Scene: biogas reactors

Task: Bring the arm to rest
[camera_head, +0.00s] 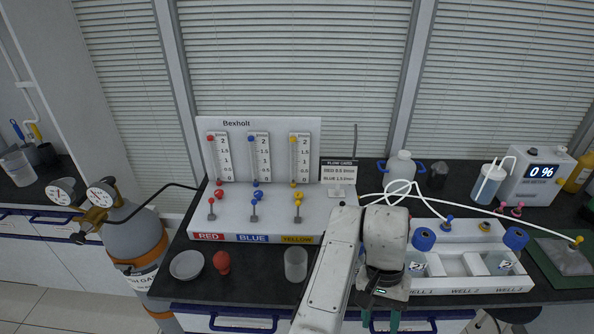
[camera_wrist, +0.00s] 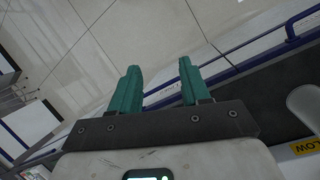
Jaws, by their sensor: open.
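My gripper (camera_head: 380,318) hangs at the front edge of the bench in the head view, in front of the drawers, with its fingers pointing down. In the wrist view, the two green fingers (camera_wrist: 160,88) stand apart with nothing between them. Floor tiles and the bench edge with a blue rail (camera_wrist: 305,20) show beyond them. My arm rises from the bottom of the head view, bends above the bench front and hides part of the bench behind it.
A flow panel (camera_head: 258,150) with red, blue and yellow valves stands behind. A white bowl (camera_head: 187,265), red bulb (camera_head: 222,262) and clear beaker (camera_head: 296,264) are left of my arm. A well tray (camera_head: 455,285) is close on the right. A gas cylinder (camera_head: 135,240) stands at far left.

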